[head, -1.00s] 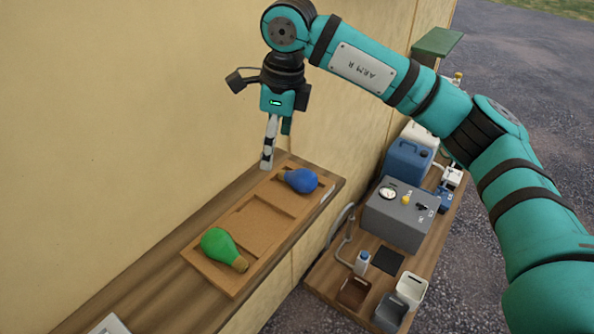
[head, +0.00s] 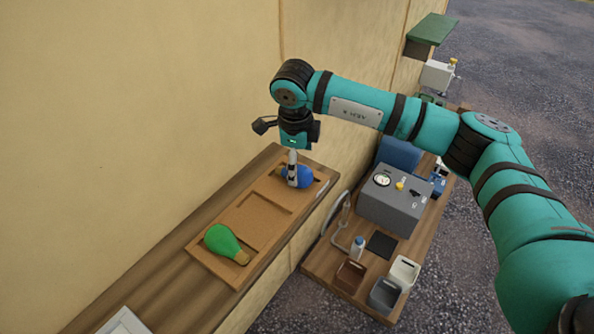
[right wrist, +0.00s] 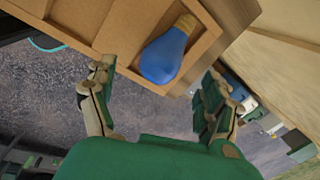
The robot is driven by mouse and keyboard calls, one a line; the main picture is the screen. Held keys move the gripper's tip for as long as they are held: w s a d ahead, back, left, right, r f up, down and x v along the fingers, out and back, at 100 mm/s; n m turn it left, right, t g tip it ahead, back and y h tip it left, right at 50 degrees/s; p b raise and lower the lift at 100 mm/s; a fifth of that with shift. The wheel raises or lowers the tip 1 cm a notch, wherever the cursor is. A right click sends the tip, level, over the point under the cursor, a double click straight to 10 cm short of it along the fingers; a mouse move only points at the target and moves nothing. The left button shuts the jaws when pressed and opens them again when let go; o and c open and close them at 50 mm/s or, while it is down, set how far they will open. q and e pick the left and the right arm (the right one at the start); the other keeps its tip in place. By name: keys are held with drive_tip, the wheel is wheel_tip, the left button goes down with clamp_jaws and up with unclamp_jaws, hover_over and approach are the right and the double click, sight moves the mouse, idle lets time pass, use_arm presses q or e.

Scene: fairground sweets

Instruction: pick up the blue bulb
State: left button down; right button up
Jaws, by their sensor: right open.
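The blue bulb (head: 303,178) lies on its side in the far compartment of the wooden tray (head: 218,268) on the shelf. In the right wrist view the blue bulb (right wrist: 163,58) shows whole, its brass base toward the upper right. My right gripper (head: 291,184) is above and in front of the bulb in the head view, hiding part of it. In the right wrist view its fingers (right wrist: 158,92) are spread wide and empty, with the bulb ahead and between their lines. A green bulb (head: 222,241) lies in the tray's near compartment. My left gripper is not in view.
The middle tray compartment (head: 243,215) is empty. The wall (head: 140,110) stands close behind the shelf.

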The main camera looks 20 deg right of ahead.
sight(300, 169)
drive_tip(key=f+p, duration=0.3)
drive_tip(key=f, duration=0.1)
drive_tip(key=shift+w+d, duration=0.3)
drive_tip(key=shift+d, duration=0.05)
drive_tip(key=shift+f, duration=0.5)
drive_tip(key=shift+w, duration=0.1)
drive_tip(key=c, duration=1)
